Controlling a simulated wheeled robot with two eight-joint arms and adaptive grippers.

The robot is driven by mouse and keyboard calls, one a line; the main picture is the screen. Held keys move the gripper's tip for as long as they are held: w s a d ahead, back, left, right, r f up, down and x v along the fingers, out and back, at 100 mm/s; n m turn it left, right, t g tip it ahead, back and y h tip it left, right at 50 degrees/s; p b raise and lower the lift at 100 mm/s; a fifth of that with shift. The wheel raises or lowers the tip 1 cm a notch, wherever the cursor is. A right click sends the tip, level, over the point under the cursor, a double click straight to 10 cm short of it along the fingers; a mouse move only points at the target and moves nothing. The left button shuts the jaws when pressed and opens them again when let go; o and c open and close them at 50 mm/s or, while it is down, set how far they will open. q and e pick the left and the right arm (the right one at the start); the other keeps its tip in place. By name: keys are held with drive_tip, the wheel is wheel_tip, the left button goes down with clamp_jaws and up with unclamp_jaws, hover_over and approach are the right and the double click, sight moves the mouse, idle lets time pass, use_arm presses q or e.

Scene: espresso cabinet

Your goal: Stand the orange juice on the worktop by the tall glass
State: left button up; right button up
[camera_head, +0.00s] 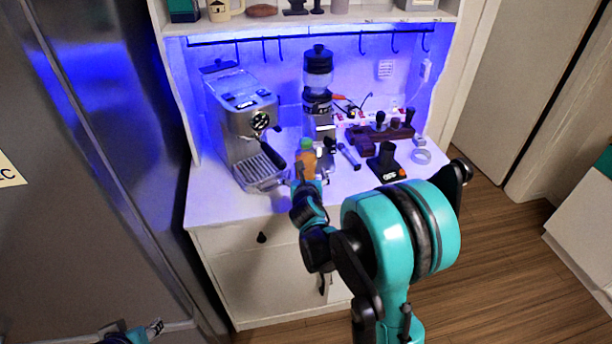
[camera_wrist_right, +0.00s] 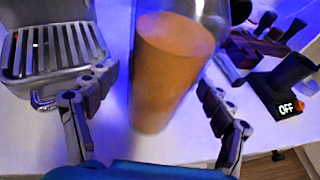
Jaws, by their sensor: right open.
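The orange juice (camera_head: 307,160) is a clear bottle of orange liquid with a green cap. It appears to stand upright on the white worktop (camera_head: 215,205), near the front edge and right of the espresso machine. In the right wrist view the juice (camera_wrist_right: 165,75) fills the middle, its cap out of frame. My right gripper (camera_head: 306,183) is open, with one finger on each side of the bottle and visible gaps between. It also shows in the wrist view (camera_wrist_right: 155,100). My left gripper (camera_head: 140,334) is partly visible at the bottom left edge. I cannot make out the tall glass.
The espresso machine (camera_head: 245,120) with its drip tray (camera_wrist_right: 55,50) stands close on the left. A grinder (camera_head: 318,95) is behind the bottle. A black scale-like device (camera_head: 386,163) and a dark wooden stand (camera_head: 380,132) are to the right. Bare worktop lies along the front right.

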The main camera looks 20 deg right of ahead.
drive_tip(key=shift+w+d+f, duration=0.15)
drive_tip(key=shift+w, duration=0.15)
drive_tip(key=shift+s, duration=0.1)
drive_tip(key=shift+c, duration=0.3)
drive_tip(key=c, duration=1.8)
drive_tip(key=shift+r, duration=0.25)
